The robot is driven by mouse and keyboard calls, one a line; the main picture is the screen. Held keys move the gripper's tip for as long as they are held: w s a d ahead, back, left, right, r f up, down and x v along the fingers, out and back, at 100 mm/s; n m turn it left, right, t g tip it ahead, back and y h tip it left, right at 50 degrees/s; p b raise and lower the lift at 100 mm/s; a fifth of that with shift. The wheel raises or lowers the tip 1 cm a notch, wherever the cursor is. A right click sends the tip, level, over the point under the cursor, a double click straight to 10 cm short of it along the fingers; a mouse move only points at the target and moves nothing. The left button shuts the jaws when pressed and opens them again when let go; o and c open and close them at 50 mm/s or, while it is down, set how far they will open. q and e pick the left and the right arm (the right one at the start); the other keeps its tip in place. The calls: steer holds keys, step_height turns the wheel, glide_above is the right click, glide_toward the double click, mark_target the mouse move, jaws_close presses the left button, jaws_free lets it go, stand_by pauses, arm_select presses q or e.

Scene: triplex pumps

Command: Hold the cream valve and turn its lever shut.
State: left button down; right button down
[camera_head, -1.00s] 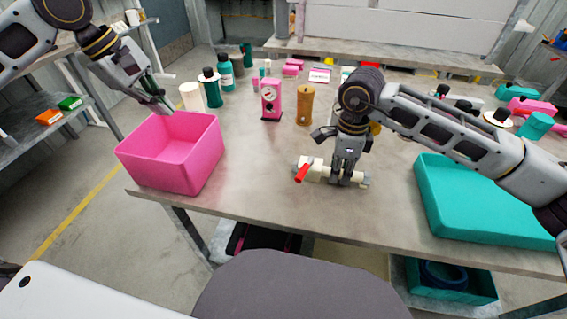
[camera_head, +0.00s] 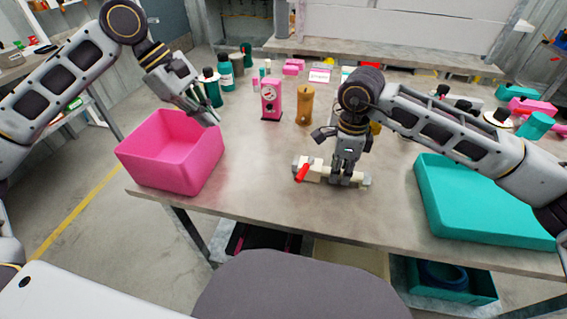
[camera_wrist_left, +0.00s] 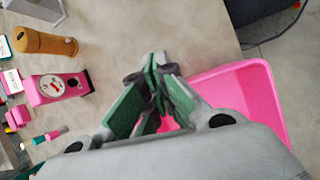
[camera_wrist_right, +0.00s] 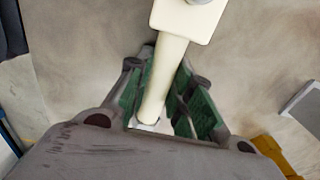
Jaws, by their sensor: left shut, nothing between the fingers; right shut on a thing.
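The cream valve (camera_head: 318,174) lies on the table near its front edge, with a red lever (camera_head: 302,173) at its left end. My right gripper (camera_head: 344,176) is shut on the valve's body, to the right of the lever. In the right wrist view, the cream pipe of the valve (camera_wrist_right: 172,62) runs between the green finger pads of the right gripper (camera_wrist_right: 165,95); the lever is out of that view. My left gripper (camera_head: 212,120) is shut and empty, above the right rim of the pink bin. Its closed green fingers show in the left wrist view (camera_wrist_left: 158,75).
The pink bin (camera_head: 165,165) stands at the table's left front. A pink gauge box (camera_head: 271,100) and an orange-brown cylinder (camera_head: 305,105) stand behind the valve. A teal tray (camera_head: 480,205) lies at the right. The table between bin and valve is clear.

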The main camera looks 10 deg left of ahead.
mark_target(305, 170)
arm_select(q)
steer(key=d+m+g, duration=0.1)
steer(key=d+g, duration=0.1)
steer(key=d, duration=0.8)
steer(key=shift+d+f+y, duration=0.3)
steer(key=shift+f, duration=0.15)
steer(key=shift+s+f, duration=0.1)
steer(key=shift+f, duration=0.05)
steer(key=x, duration=0.9)
steer(key=shift+s+d+f, duration=0.1)
steer(key=shift+d+f, duration=0.05)
steer(key=shift+d, duration=0.05)
steer(key=d, duration=0.2)
steer(key=shift+s+d, duration=0.3)
steer(key=shift+s+d+r, duration=0.15)
steer(key=shift+d+r, duration=0.1)
steer(key=shift+d, duration=0.4)
